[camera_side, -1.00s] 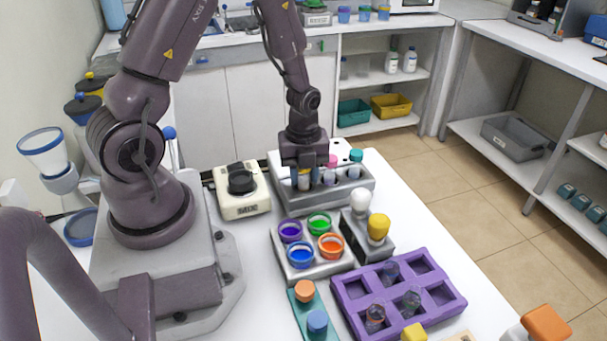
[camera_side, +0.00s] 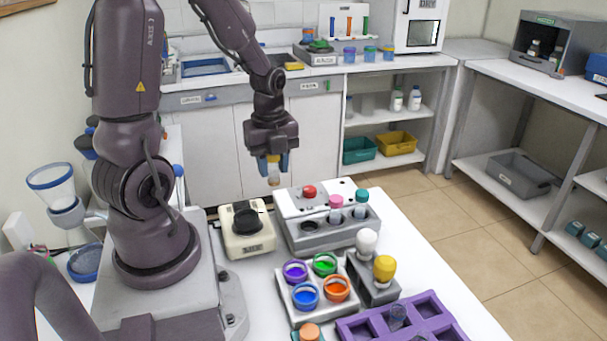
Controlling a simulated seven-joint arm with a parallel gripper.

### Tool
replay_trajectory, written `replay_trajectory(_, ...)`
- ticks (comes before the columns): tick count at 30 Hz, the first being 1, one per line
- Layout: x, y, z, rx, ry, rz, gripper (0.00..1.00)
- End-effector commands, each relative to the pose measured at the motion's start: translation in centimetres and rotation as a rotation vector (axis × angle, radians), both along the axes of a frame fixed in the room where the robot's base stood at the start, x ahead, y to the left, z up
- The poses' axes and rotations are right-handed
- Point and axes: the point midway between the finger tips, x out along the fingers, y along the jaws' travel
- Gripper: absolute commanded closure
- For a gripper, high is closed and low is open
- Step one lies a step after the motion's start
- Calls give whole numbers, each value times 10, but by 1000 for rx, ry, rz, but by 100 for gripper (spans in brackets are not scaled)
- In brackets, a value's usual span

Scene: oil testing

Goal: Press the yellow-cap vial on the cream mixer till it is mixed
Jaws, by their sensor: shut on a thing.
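My gripper (camera_side: 274,168) is shut on the yellow-cap vial (camera_side: 275,181). It holds the vial upright in the air, above and behind the bench-top devices. The blue fingertips cover part of the yellow cap, and the clear lower end of the vial shows below them. The cream mixer (camera_side: 249,245) stands on the white table to the lower left of the vial, with a black round cup (camera_side: 245,217) on top. The vial is apart from the mixer.
A grey rack (camera_side: 330,236) right of the mixer holds pink-capped (camera_side: 336,202) and teal-capped (camera_side: 362,196) vials and has an empty dark hole. A tray of coloured pots (camera_side: 316,305), a stand with white and yellow knobs (camera_side: 371,292) and a purple tray (camera_side: 437,318) lie nearer.

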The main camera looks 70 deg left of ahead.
Motion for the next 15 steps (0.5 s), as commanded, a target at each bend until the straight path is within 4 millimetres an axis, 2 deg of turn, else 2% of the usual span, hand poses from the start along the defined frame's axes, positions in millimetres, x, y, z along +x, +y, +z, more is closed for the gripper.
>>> replay_trajectory(1, -18, 5, -1, 0, 0, 68, 91)
replay_trajectory(3, -38, 7, -3, -3, 3, 143, 91)
replay_trajectory(6, -58, 4, -8, -8, 6, 217, 91)
replay_trajectory(9, -65, -2, -12, -12, 10, 243, 91)
replay_trajectory(15, -65, -3, -24, -12, 8, 256, 91)
